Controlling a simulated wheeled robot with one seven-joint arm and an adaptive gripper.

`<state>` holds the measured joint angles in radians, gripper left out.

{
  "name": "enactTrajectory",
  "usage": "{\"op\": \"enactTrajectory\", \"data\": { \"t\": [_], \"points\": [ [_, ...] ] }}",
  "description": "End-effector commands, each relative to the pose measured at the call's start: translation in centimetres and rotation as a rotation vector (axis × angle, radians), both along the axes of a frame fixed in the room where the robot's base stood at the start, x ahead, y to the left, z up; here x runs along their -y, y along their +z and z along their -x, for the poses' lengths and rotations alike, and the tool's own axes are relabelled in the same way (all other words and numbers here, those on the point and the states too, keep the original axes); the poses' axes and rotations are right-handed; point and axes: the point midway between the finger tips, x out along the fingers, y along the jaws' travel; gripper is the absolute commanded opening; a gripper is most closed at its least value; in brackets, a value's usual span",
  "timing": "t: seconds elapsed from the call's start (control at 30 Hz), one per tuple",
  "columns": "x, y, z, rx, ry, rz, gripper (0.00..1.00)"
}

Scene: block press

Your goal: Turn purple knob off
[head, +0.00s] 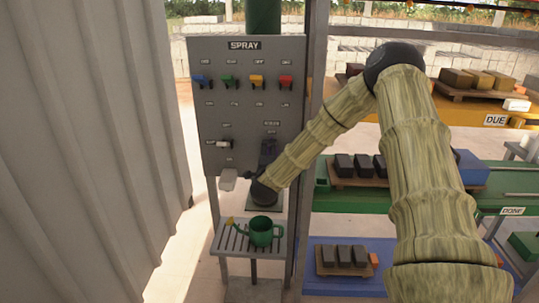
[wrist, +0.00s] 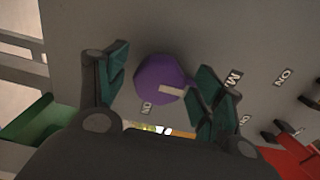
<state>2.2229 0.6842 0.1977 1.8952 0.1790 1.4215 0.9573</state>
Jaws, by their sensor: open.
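The purple knob (wrist: 158,75) is on the grey panel and shows in the wrist view between the two fingers of my gripper (wrist: 162,84). Its pale pointer bar reaches toward the right-hand finger. The fingers are open on either side of the knob, the right one very near it; whether it touches I cannot tell. In the head view my gripper (head: 268,152) is at the lower right of the SPRAY panel (head: 235,110) and hides the knob there.
Blue (head: 202,80), green (head: 228,80), yellow (head: 257,81) and red (head: 286,81) switches line the panel's upper part. A white-handled switch (head: 222,143) is left of my gripper. A green watering can (head: 262,231) stands on the slatted shelf below. Racks with blocks are at right.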

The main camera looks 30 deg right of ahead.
Motion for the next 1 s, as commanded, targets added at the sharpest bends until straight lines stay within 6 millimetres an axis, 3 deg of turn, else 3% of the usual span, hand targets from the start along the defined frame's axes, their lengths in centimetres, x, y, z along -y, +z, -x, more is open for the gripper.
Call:
{"op": "enactTrajectory", "data": {
  "t": [0.6,1.0],
  "points": [
    [-6.0,-0.1,7.5,-0.002,0.003,-0.002,0.68],
    [-7.2,-0.1,9.2,-0.002,0.001,-0.001,0.68]
  ]
}}
